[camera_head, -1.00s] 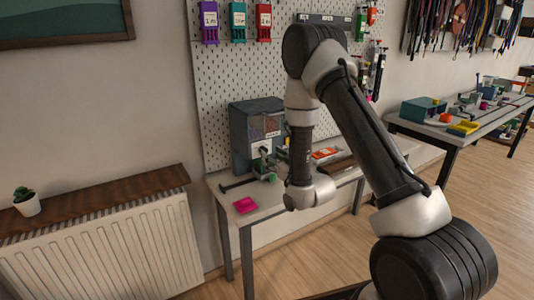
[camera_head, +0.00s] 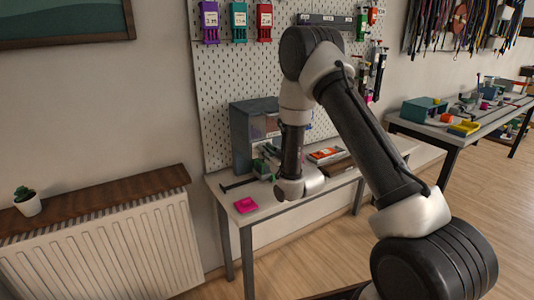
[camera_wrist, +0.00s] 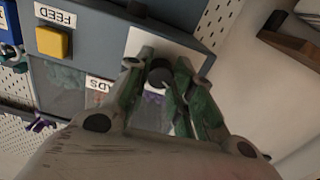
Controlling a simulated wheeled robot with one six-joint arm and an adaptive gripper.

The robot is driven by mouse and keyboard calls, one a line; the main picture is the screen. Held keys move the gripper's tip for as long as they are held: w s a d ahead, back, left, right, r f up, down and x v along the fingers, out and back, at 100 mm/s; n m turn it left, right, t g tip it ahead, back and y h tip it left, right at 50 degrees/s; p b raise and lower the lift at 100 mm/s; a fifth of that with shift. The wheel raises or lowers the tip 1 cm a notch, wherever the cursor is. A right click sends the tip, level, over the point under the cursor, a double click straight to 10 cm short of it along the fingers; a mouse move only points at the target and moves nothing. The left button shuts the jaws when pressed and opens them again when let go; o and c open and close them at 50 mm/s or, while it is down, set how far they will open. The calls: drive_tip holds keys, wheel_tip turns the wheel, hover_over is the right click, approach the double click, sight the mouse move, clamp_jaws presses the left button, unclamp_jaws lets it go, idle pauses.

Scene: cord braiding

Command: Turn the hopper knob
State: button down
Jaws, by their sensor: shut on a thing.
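The hopper (camera_head: 242,132) is a grey-blue box on the table against the pegboard. In the wrist view its grey front (camera_wrist: 98,42) fills the upper left, with windows below showing loose coloured contents. A dark round knob (camera_wrist: 157,76) shows between the green fingers of my gripper (camera_wrist: 164,70). The fingers are shut on the knob from both sides, and they hide part of it. A white plate lies behind the fingertips. In the head view my gripper (camera_head: 266,163) is at the hopper's front, and my arm partly covers the hopper.
A yellow button (camera_wrist: 53,42) sits under a FEED label (camera_wrist: 55,15) on the hopper. Coloured holders hang on the pegboard (camera_head: 222,75) above. A radiator (camera_head: 100,245) stands left of the table.

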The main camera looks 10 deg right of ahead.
drive_tip(key=shift+m, duration=0.3)
drive_tip(key=m, duration=1.1)
idle(0.6)
drive_tip(key=c, duration=1.2)
unclamp_jaws()
drive_tip(key=shift+s+d, duration=0.1)
drive_tip(key=v, duration=1.2)
